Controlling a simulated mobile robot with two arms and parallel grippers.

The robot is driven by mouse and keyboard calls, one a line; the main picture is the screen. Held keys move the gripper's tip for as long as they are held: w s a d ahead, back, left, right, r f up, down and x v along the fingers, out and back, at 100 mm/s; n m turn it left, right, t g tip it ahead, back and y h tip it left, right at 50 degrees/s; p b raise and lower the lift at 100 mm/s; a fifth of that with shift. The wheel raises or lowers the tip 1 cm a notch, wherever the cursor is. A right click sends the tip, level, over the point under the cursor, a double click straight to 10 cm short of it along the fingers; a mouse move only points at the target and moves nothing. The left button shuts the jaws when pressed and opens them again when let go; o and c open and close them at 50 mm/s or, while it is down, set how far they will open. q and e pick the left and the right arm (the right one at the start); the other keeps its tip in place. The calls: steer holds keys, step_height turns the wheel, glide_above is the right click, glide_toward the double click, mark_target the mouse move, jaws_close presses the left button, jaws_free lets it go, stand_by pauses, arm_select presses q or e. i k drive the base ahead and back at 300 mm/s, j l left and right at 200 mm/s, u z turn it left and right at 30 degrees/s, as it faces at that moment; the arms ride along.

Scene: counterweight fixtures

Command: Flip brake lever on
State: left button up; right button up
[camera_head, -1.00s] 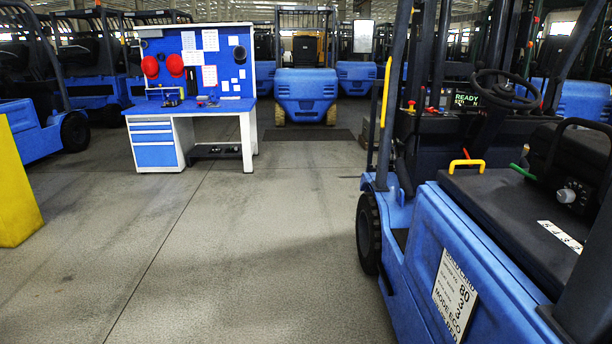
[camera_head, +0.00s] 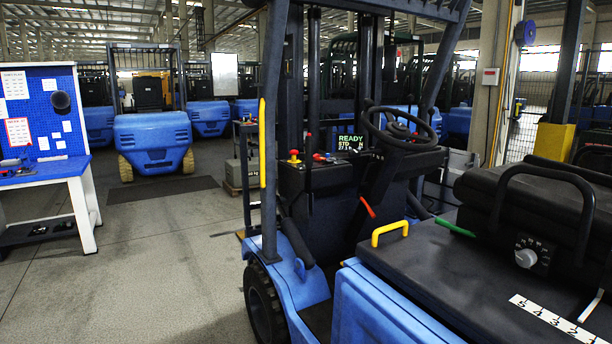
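The blue forklift (camera_head: 365,310) fills the middle and right of the head view, seen from its side. A lever with a red grip (camera_head: 367,207) slants out below its steering wheel (camera_head: 402,129). A green-gripped lever (camera_head: 455,229) lies beside the seat, just right of a yellow handle (camera_head: 390,232). Small levers with red knobs (camera_head: 294,157) stand on the dark console at the front. I cannot tell for sure which of these is the brake lever. A display (camera_head: 357,143) reads READY. Neither of my grippers is in view.
A black seat (camera_head: 535,205) with a dial box (camera_head: 530,252) is at the right. A blue workbench (camera_head: 45,175) stands at the left, and another blue forklift (camera_head: 153,140) is parked behind. The floor (camera_head: 170,260) between the workbench and the near forklift is clear.

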mark_target(309, 140)
steer(key=i+j, duration=0.3)
steer(key=i+j+z, duration=0.1)
steer(key=i+j, duration=0.45)
steer(key=j, duration=0.25)
steer(key=i+j+z, duration=0.1)
steer(key=i+j, duration=0.45)
steer(key=j, duration=0.25)
steer(key=i+j, duration=0.3)
steer(key=i+j+z, duration=0.1)
steer(key=i+j, duration=0.15)
steer(key=j, duration=0.25)
steer(key=i+j, duration=0.25)
steer(key=j, duration=0.15)
steer(key=z, duration=0.05)
